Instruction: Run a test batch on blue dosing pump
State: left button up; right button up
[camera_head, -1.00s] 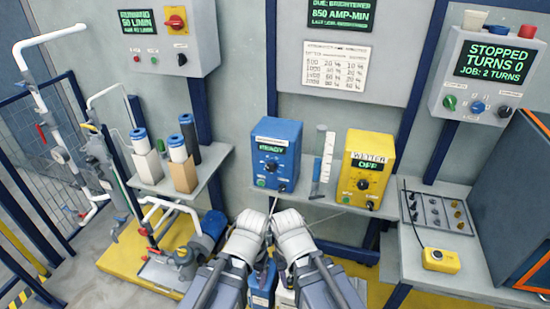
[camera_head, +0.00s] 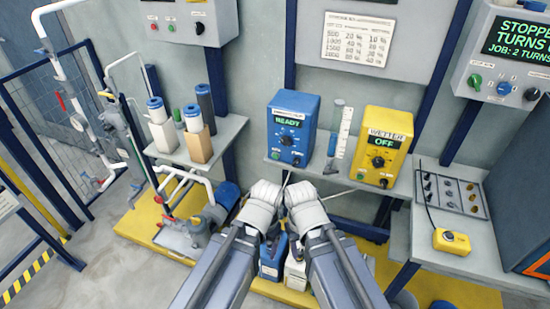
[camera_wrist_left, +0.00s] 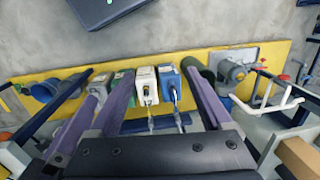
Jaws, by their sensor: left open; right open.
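The blue dosing pump (camera_head: 293,118) stands on the back shelf. Its display reads READY, with a dark knob and a small green button below. My right gripper (camera_head: 307,202) is open at the lower middle, in front of and below the pump, apart from it; its fingertips are hard to make out. My left gripper (camera_head: 262,203) is beside it on the left, also empty. In the left wrist view the left gripper's two fingers (camera_wrist_left: 150,88) are spread, with white and blue canisters (camera_wrist_left: 147,84) seen between them, not held.
A yellow pump (camera_head: 383,125) labelled WETTER reads OFF. A graduated cylinder (camera_head: 336,140) stands between the pumps. Filter cartridges (camera_head: 160,112) are on the left shelf (camera_head: 223,138). A right bench (camera_head: 415,235) holds a yellow button box (camera_head: 452,241). A control box (camera_head: 505,60) reads STOPPED.

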pick_arm(q)
grip_shut()
dwell(0.5)
dwell(1.0)
